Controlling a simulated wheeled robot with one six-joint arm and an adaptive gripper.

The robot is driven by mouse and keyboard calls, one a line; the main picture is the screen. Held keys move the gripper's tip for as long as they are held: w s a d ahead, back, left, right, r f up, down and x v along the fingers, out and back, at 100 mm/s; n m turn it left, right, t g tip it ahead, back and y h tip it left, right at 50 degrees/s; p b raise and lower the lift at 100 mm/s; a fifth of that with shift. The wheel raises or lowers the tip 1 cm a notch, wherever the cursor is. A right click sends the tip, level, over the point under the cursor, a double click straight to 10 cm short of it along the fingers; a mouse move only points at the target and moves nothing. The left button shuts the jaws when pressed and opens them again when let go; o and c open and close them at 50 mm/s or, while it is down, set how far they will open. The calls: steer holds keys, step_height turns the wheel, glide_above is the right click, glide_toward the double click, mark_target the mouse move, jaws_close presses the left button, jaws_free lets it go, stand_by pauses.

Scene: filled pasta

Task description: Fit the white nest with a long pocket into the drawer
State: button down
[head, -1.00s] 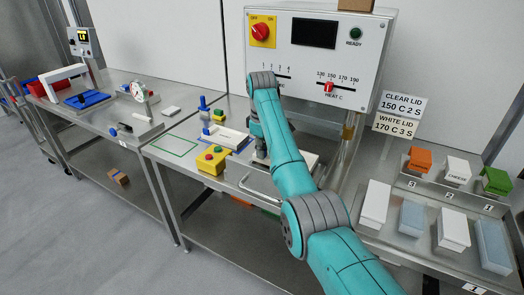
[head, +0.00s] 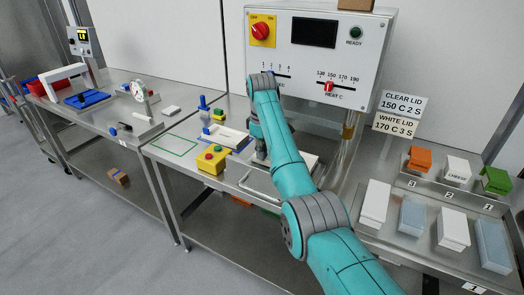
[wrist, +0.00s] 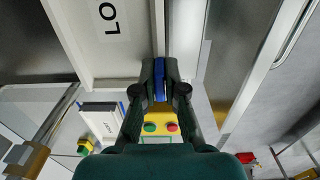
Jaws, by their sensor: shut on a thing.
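My gripper (wrist: 160,80) is shut on an upright blue grip (wrist: 159,68) at the edge of a white nest (wrist: 98,58) in the wrist view. The nest carries dark letters, "LO", cut off by the frame; its pocket is not clear to see. In the head view my gripper (head: 260,150) is low over the bench front below the heat machine, and my arm covers much of the nest (head: 311,160). The steel drawer with a bar handle (head: 258,190) lies at the bench front under my gripper. I cannot tell how far the nest sits in it.
A yellow button box (head: 212,159) stands just left of my gripper. Another white piece with blue edges (head: 228,138) lies behind it. A green outline (head: 174,145) marks clear bench to the left. Several boxes and packs stand on the right bench (head: 398,247).

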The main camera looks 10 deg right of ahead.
steer(key=shift+s+f, duration=0.1)
steer(key=shift+f, duration=1.15)
stand_by(0.7)
steer(key=c, duration=1.2)
jaws_free()
steer(key=shift+o, duration=1.4)
steer(key=shift+r, duration=0.1)
steer(key=shift+r, duration=0.1)
steer(key=shift+r, duration=3.5)
steer(key=shift+f, duration=0.1)
